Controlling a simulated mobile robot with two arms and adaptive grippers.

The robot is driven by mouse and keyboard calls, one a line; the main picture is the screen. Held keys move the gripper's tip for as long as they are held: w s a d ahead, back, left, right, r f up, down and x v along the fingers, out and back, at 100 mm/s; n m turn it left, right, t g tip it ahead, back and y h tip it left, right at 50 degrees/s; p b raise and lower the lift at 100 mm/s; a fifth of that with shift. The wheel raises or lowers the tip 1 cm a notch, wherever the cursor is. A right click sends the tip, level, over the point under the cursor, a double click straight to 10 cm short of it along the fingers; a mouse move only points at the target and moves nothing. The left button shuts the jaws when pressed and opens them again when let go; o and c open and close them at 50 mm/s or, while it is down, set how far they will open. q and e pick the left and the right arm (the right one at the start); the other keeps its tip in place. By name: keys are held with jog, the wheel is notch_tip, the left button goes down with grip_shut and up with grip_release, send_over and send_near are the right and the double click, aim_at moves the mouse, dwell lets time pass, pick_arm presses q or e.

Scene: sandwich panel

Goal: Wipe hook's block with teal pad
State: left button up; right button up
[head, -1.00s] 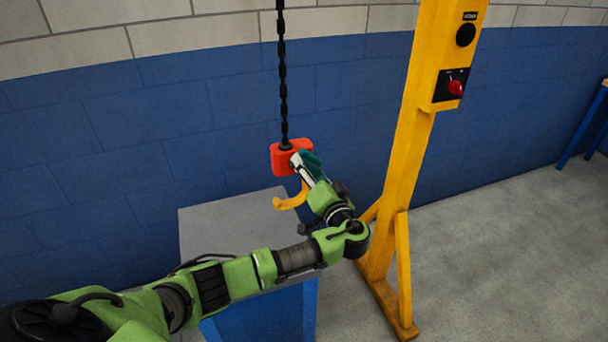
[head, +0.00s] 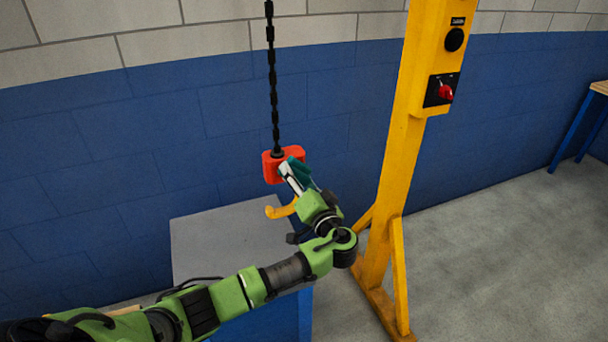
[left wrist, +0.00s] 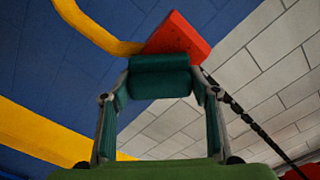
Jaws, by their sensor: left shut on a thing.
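The red block (head: 270,167) hangs on a black chain, with the yellow hook (head: 279,211) below it. My left gripper (head: 291,173) is at the block's right front side and is shut on the teal pad (head: 300,169). In the left wrist view the pad (left wrist: 160,77) spans the fingertips, with the block (left wrist: 178,38) right behind its upper edge and the hook (left wrist: 95,27) at upper left. Pad and block overlap in both views; I cannot tell for sure whether they touch. My right gripper is not in view.
The chain (head: 272,80) rises above the block. A grey-topped blue pedestal (head: 220,240) stands below the hook. A yellow post (head: 405,140) with a red switch (head: 445,92) stands close on the right. A blue wall is behind.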

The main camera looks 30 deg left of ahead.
aim_at(270, 174)
pick_arm(q)
jog(key=shift+s+a+p, duration=0.8)
jog(key=shift+s+a, duration=0.75)
jog(key=shift+s, duration=0.3)
jog(key=shift+s+a, duration=0.55)
jog(key=shift+s, duration=0.1)
jog(key=shift+s+d+p, duration=0.3)
jog(key=shift+d, duration=0.15)
jog(key=shift+p+v, duration=0.35)
jog(key=shift+v, duration=2.15)
